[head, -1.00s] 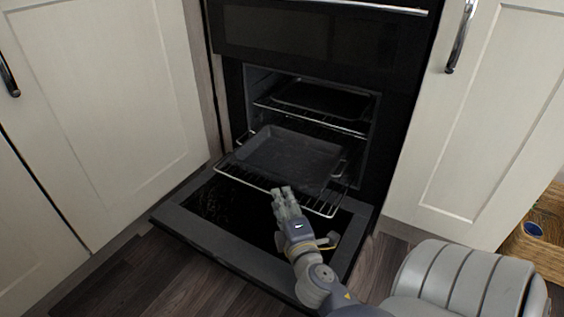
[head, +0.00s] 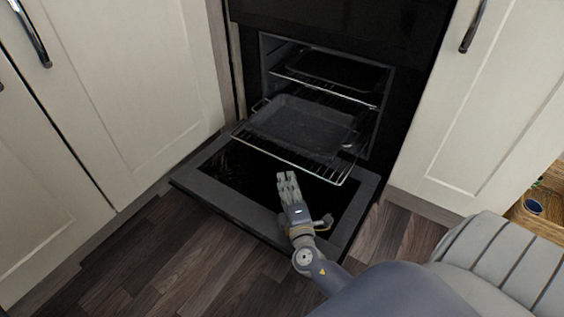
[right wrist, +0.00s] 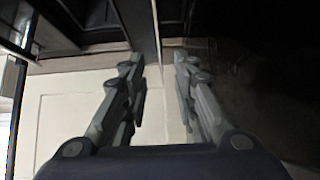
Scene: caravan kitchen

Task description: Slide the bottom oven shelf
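The bottom oven shelf (head: 297,167) is a wire rack drawn partly out of the oven, over the open door. A dark roasting tray (head: 300,125) sits on it. My right gripper (head: 287,176) is just in front of the shelf's front rail, over the door, and appears clear of it. In the right wrist view its two fingers (right wrist: 158,70) are apart with nothing between them. My left gripper is out of view.
The oven door (head: 222,203) lies folded down above the wood floor. An upper rack (head: 326,82) with a dark tray is inside the oven. Cream cupboards flank the oven, and a wooden box (head: 538,215) stands at the right.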

